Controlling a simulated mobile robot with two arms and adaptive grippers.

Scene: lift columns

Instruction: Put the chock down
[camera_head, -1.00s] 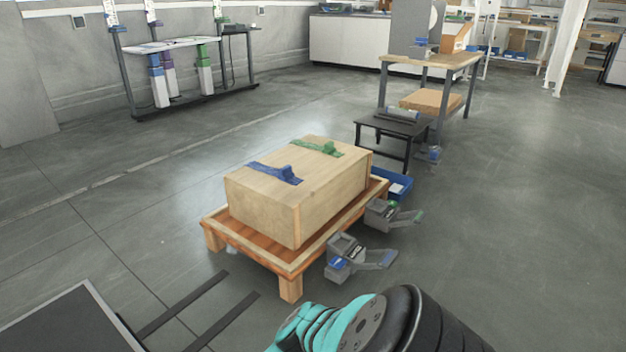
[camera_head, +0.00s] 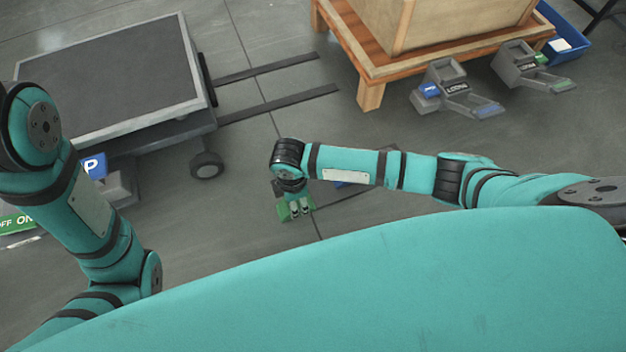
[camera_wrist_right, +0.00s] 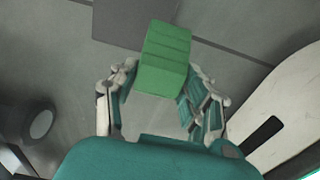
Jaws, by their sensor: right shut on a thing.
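The chock is a green ridged block (camera_wrist_right: 163,58) that fills the top middle of the right wrist view. It also shows as a small green shape (camera_head: 283,211) in the head view. My right gripper (camera_head: 294,208) is low in front of my body, at the end of the arm from the right. In the wrist view my right gripper (camera_wrist_right: 162,78) has its fingers on both sides of the chock, shut on it. I cannot tell whether the chock touches the floor. My left arm shows at the left, but its gripper is out of view.
A grey-topped cart (camera_head: 110,80) on wheels stands at the left, with two dark bars on the floor beside it. A wooden pallet (camera_head: 370,95) bears a crate (camera_head: 435,25) at the top. Two grey lift devices (camera_head: 455,90) (camera_head: 532,70) stand beside it. Floor between is mostly clear.

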